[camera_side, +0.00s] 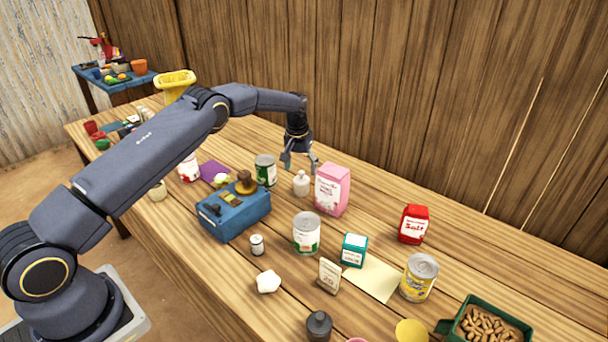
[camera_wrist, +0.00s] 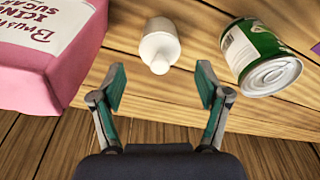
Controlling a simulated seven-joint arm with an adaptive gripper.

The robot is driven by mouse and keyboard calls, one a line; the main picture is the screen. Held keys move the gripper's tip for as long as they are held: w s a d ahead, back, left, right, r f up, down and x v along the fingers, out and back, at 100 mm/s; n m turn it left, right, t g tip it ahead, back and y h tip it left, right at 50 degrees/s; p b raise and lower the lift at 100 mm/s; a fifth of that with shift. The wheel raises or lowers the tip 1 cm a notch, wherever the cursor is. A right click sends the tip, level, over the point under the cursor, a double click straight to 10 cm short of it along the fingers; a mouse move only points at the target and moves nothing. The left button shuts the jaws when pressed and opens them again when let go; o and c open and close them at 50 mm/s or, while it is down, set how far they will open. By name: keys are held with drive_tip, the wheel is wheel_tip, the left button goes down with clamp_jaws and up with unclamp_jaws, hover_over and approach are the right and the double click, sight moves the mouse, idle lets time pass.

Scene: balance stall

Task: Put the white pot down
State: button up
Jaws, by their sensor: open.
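The white pot (camera_side: 301,183) stands upright on the wooden table, between the pink icing sugar box and a green-labelled can. In the wrist view the white pot (camera_wrist: 159,46) is ahead of the fingertips, with its narrow top toward me. My gripper (camera_side: 301,166) is just behind and above the pot in the side view. Its fingers (camera_wrist: 160,88) are spread wide with nothing between them, and they do not touch the pot.
The pink icing sugar box (camera_side: 332,190) stands close to the pot's right, and the green can (camera_side: 265,170) to its left. A blue scale (camera_side: 233,211) and a larger can (camera_side: 306,233) are nearer the camera. Bare tabletop lies right of the pink box (camera_side: 375,205). A wooden wall (camera_side: 400,90) runs behind.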

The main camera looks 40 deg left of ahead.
wheel_tip(320, 180, up, 6)
wheel_tip(320, 180, up, 13)
drive_tip(key=m+t, duration=0.1)
hover_over(300, 182)
drive_tip(key=s+d, duration=0.3)
drive_tip(key=s, duration=0.3)
drive_tip(key=s+d+r+t, duration=0.1)
drive_tip(key=s+d+r, duration=0.1)
drive_tip(key=s+r, duration=0.65)
drive_tip(key=s+d+r+m+t, duration=0.1)
drive_tip(key=s+d+r+m, duration=0.15)
drive_tip(key=s, duration=1.25)
drive_tip(key=s+d+f+m+t, duration=0.1)
drive_tip(key=s+f, duration=0.3)
drive_tip(key=s, duration=0.8)
drive_tip(key=shift+d+h, duration=0.3)
drive_tip(key=shift+d, duration=0.05)
drive_tip(key=shift+f, duration=0.1)
